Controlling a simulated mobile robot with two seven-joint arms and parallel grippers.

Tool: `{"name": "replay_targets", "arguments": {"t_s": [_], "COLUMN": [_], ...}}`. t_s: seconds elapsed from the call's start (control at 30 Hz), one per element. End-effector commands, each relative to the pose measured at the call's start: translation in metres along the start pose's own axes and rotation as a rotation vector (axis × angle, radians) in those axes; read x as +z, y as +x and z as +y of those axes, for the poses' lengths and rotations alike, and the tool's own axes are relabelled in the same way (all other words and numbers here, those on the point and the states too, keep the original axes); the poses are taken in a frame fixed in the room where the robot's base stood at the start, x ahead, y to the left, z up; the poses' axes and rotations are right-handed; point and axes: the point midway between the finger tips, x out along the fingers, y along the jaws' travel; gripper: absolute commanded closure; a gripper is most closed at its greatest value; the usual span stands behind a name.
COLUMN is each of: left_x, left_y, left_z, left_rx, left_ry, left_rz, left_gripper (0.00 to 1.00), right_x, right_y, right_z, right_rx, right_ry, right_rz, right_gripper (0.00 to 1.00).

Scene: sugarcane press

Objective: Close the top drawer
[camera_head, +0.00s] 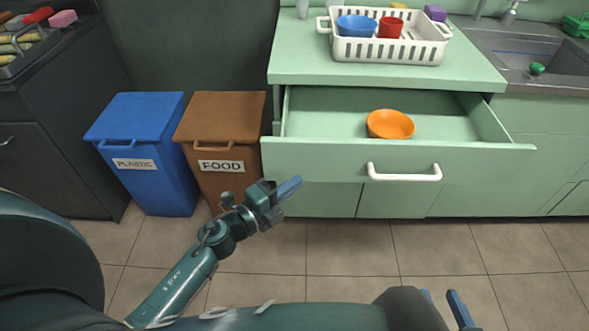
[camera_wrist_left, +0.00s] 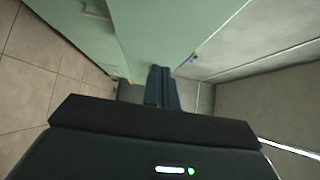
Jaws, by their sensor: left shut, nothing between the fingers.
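The top drawer (camera_head: 330,156) of the green cabinet is pulled out, with a white bar handle (camera_head: 404,173) on its front. An orange bowl (camera_head: 390,124) sits inside it. My left gripper (camera_head: 290,187) is shut and empty, in front of the drawer's lower left part in the head view. In the left wrist view its fingers (camera_wrist_left: 161,78) are together, with pale green panels beyond; I cannot tell whether they touch. My right gripper (camera_head: 446,298) is at the bottom edge, its fingers apart and empty, away from the drawer.
A white dish rack (camera_head: 388,50) with a blue bowl and a red cup stands on the counter (camera_head: 290,66) above the drawer. A blue bin (camera_head: 150,180) and a brown bin (camera_head: 222,120) stand left of the cabinet. The tiled floor before the cabinet is clear.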

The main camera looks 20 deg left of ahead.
Motion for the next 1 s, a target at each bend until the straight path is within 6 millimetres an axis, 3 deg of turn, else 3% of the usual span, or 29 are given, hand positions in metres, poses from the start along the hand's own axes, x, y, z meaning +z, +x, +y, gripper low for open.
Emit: {"name": "replay_targets", "arguments": {"t_s": [0.07,0.3,1.0], "left_x": [0.002,0.024,0.038], "left_y": [0.016,0.035,0.049], "left_z": [-0.001,0.001,0.001], "left_rx": [-0.003,0.0,-0.001], "left_ry": [0.0,-0.001,0.0], "left_rz": [0.0,0.0,0.0], "left_gripper": [1.0,1.0,1.0], "right_x": [0.001,0.005,0.007], "right_y": [0.0,0.002,0.005], "right_z": [0.0,-0.001,-0.001], "right_rx": [0.0,-0.002,-0.006], "right_ry": [0.001,-0.008,-0.018], "right_rz": [0.0,-0.008,-0.004], "right_gripper": [0.67,0.67,0.67]}}
